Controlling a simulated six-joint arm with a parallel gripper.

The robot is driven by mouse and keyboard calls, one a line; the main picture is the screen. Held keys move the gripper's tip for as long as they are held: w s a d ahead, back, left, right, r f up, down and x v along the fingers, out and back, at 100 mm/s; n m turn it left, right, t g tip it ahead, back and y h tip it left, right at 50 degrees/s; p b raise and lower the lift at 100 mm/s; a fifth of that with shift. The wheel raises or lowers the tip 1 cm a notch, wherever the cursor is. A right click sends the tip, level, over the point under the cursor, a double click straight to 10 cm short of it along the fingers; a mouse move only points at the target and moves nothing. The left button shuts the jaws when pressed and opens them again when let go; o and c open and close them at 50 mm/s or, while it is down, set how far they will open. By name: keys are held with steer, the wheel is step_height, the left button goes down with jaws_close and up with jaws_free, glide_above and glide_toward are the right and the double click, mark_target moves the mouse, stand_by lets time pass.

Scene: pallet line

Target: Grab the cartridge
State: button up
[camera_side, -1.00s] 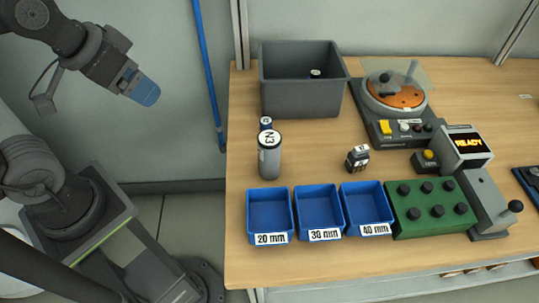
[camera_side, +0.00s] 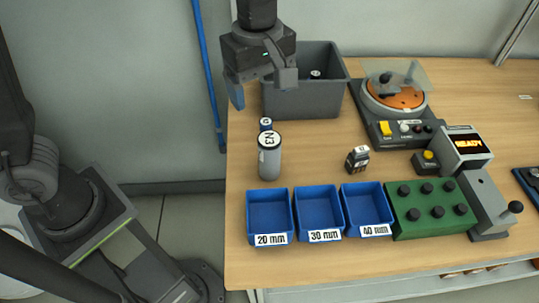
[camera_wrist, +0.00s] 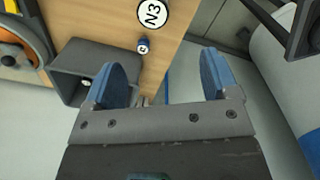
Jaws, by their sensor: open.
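No object is marked as a cartridge, and I cannot tell which one it is. A small dark block with white labels (camera_side: 357,159) stands mid-bench. A grey cylinder with a white "N3" top (camera_side: 269,158) stands upright to its left; its top also shows in the wrist view (camera_wrist: 152,13). Just behind it is a small blue cylinder with a white marked end (camera_side: 265,124), also in the wrist view (camera_wrist: 143,46). My gripper (camera_wrist: 166,82) is open and empty, its blue fingers apart. In the side view it hangs above the bench's back left, by the grey bin, apart from these objects.
A grey bin (camera_side: 300,103) with a small item inside stands at the back left. Blue trays marked 20 mm (camera_side: 269,210), 30 mm (camera_side: 319,209) and 40 mm (camera_side: 367,206) line the front, beside a green knobbed block (camera_side: 430,208). A turntable device (camera_side: 393,128) stands right.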

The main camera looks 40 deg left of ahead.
mark_target(270, 139)
steer(key=shift+n, duration=0.4)
steer(key=f, duration=0.6)
steer(key=d+f, duration=0.1)
steer(key=f, duration=0.2)
steer(key=shift+w, duration=0.25)
steer(key=shift+w+d+f, duration=0.1)
steer(key=shift+w+f, duration=0.05)
steer(key=shift+f, duration=1.25)
steer(key=shift+w+f, duration=0.1)
steer(key=shift+f, duration=1.3)
steer(key=c, duration=1.1)
steer(key=shift+r, duration=0.15)
